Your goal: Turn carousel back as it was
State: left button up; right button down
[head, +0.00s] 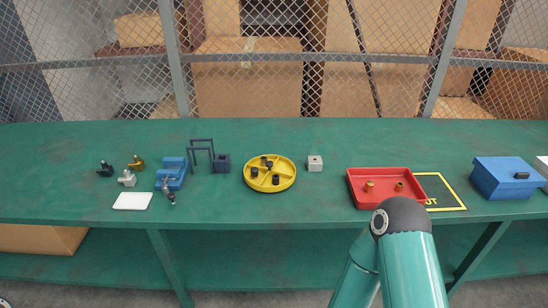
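The carousel (286,184) is a round yellow tray with raised dividers, lying flat near the middle of the green table. Several small dark cylindrical parts (276,180) sit in its compartments. No gripper is near the carousel or touching it. A teal link of my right arm rises in the lower right of the head view, in front of the table, and its gripper does not show. My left gripper does not show either.
Left of the carousel are a dark block (221,163), dark frames, a blue fixture (172,174), small fittings and a white plate (132,201).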

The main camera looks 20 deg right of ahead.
aim_at(275, 163)
jog(key=u, duration=0.05)
jog(key=i, duration=0.85)
jog(key=z, duration=0.1)
